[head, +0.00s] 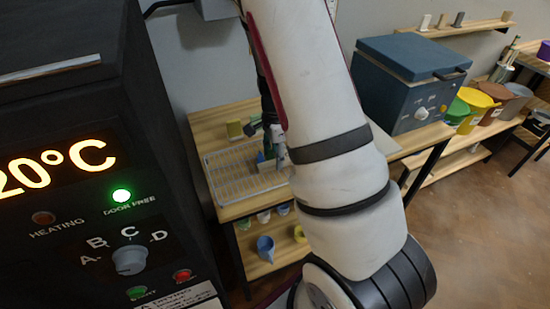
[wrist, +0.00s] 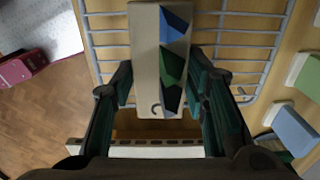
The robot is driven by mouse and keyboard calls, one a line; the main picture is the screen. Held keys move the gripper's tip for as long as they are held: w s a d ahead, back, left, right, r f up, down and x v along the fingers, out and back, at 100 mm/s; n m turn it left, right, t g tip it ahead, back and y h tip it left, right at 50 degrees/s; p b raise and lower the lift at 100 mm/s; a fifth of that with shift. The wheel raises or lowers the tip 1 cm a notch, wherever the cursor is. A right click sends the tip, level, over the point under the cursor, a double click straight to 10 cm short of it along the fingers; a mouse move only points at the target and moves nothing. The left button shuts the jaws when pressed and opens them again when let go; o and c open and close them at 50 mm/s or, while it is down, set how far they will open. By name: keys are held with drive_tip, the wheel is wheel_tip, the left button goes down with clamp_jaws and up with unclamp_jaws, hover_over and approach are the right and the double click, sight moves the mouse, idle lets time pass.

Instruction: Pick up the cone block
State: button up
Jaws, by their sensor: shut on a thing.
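In the wrist view, the cone block (wrist: 145,70) is a cream bar marked with a "C", with blue, green and black cones along its face. My gripper (wrist: 160,88) has one finger on each side of the block and is shut on it. The wire rack (wrist: 105,42) is beneath the block; I cannot tell whether the block touches it. In the head view, my gripper (head: 272,150) is low over the rack (head: 230,175), partly hidden behind my arm. A small blue-green patch shows at the gripper, but detail is too small to make out.
The rack lies on a wooden table (head: 225,118). Beside it in the wrist view are a blue tile (wrist: 295,130) and a green tile (wrist: 307,75). A black control cabinet (head: 60,120) stands close at left. A blue kiln (head: 408,75) and colored buckets (head: 488,95) are at right.

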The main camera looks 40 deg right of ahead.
wheel_tip(320, 180, up, 2)
drive_tip(key=shift+r, duration=0.15)
drive_tip(key=shift+s+a+r, duration=0.1)
drive_tip(key=shift+s+r, duration=0.1)
drive_tip(key=shift+s, duration=0.55)
drive_tip(key=s+a+r, duration=0.1)
drive_tip(key=s+a, duration=0.1)
drive_tip(key=s, duration=1.2)
drive_tip(key=shift+s+r, duration=0.2)
drive_tip(key=shift+s, duration=0.05)
drive_tip(key=shift+s, duration=0.1)
